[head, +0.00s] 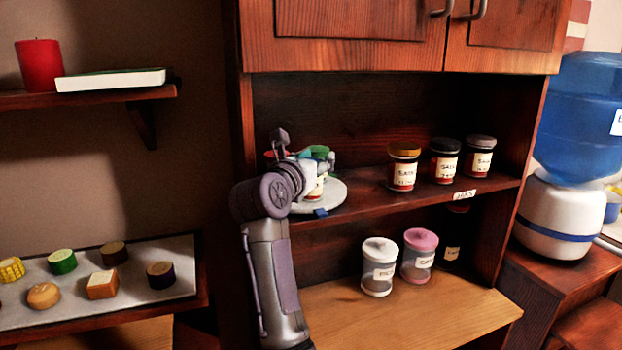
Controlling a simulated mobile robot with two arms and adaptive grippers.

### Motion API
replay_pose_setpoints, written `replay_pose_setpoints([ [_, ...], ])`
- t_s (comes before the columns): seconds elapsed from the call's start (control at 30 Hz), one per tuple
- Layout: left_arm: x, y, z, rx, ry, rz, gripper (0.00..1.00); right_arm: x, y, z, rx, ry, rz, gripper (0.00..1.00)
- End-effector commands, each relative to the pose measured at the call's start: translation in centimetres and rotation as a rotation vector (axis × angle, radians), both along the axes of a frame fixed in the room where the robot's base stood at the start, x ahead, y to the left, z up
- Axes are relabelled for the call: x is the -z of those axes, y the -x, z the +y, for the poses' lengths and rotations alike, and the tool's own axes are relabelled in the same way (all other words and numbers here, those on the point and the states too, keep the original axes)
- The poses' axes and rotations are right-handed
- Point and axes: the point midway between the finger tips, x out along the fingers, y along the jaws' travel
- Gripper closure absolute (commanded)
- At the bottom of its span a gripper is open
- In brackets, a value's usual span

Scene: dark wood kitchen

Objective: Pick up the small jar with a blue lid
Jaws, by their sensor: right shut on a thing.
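My right arm reaches up to the middle shelf of the cabinet. Its gripper (298,165) is shut on a small jar at the round grey turntable, seen from behind the wrist. The held jar is mostly hidden by the gripper, so I cannot tell its lid colour for sure. Bits of blue-teal and red show around the fingers. A green-lidded jar (319,153) stands close by on the turntable (334,193). A small flat blue piece (320,212) shows at the turntable's front edge. My left gripper is out of view.
Three labelled jars (444,160) stand to the right on the same shelf (400,195). A white-lidded jar (378,268) and a pink-lidded jar (418,256) stand below. The upper cabinet doors (350,18) overhang. A tray (160,304) of food pieces lies at left.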

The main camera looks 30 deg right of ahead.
Motion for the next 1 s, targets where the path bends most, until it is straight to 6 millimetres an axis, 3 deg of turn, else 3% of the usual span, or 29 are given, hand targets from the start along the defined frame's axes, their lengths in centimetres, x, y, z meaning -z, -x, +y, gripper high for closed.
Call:
replay_pose_setpoints([
  [0.33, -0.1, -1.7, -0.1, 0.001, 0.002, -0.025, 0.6, 0.5, -0.1, 0.0, 0.001, -0.006, 0.009, 0.95],
  [0.57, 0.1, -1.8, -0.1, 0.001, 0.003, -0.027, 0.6, 0.1, -0.1, 0.0, 0.002, -0.009, 0.009, 0.95],
  [0.83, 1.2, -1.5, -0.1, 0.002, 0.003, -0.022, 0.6, -4.0, 0.0, 0.0, -0.001, -0.006, -0.002, 0.95],
  [1.0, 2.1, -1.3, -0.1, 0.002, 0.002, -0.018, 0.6, -6.1, 4.0, -0.8, 0.001, -0.006, -0.007, 0.95],
])
